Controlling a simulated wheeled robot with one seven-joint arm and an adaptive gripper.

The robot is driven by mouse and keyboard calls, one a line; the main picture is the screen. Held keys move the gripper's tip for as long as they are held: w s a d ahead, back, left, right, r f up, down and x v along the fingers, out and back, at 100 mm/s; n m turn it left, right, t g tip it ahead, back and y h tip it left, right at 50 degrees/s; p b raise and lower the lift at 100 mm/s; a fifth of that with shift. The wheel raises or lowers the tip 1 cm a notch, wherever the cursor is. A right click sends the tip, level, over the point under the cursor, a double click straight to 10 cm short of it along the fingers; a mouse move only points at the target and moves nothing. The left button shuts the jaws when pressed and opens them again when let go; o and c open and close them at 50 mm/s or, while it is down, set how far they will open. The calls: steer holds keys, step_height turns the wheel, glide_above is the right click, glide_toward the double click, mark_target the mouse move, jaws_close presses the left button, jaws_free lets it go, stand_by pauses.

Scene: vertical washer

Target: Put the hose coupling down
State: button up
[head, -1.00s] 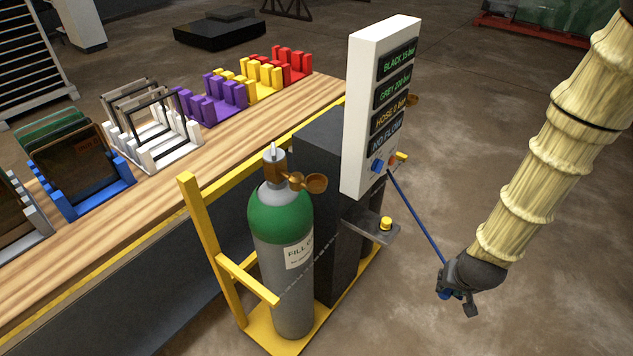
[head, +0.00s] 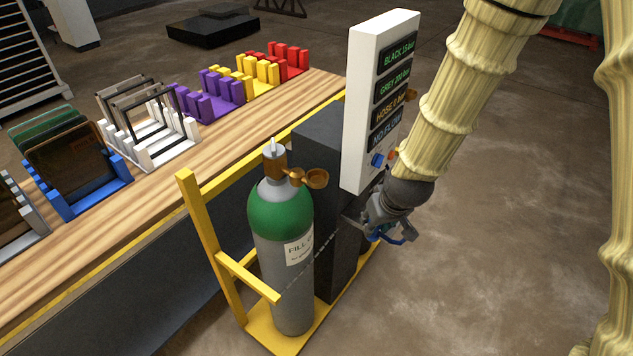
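My gripper (head: 374,232) is low beside the dark cabinet, below the white panel, where the small grey shelf (head: 351,222) is mostly hidden behind it. A blue hose (head: 405,239) bends around the gripper's lower right side. Some blue shows at the fingers, but the hose coupling itself cannot be made out. I cannot tell whether the fingers are closed on it or whether it touches the shelf. The yellow knob on the shelf is hidden.
A green-topped gas cylinder (head: 281,225) stands in a yellow frame (head: 208,253) left of the cabinet (head: 318,165). The white panel (head: 378,95) rises close to my arm. A wooden bench (head: 170,195) with coloured racks lies left. The floor at right is clear.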

steer(key=s+a+r+n+g+y, duration=0.1)
steer(key=s+a+r+n, duration=0.15)
steer(key=r, duration=0.65)
steer(key=s+a+r+n+y, duration=0.1)
steer(key=r+n, duration=0.2)
steer(key=r, duration=0.5)
steer(key=w+a+p, duration=0.1)
steer(key=w+a, duration=0.2)
steer(key=w+a+p, duration=0.1)
steer(key=w+a, duration=0.3)
steer(key=w+a+f+p, duration=0.1)
steer(key=w+a+p, duration=0.1)
steer(key=w+a, duration=0.1)
steer(key=shift+w+a+f, duration=0.1)
steer(key=shift+w+a, duration=0.1)
steer(key=shift+w, duration=0.45)
steer(key=shift+p+x, duration=0.75)
steer(key=shift+x, duration=0.45)
steer(key=shift+s+d+f, duration=0.1)
steer(key=shift+f, duration=0.25)
steer(key=shift+s+d+f, duration=0.15)
steer(key=shift+f, duration=0.25)
steer(key=shift+f, duration=0.15)
steer(key=o, duration=1)
steer(key=shift+o, duration=0.2)
steer(key=shift+r, duration=0.25)
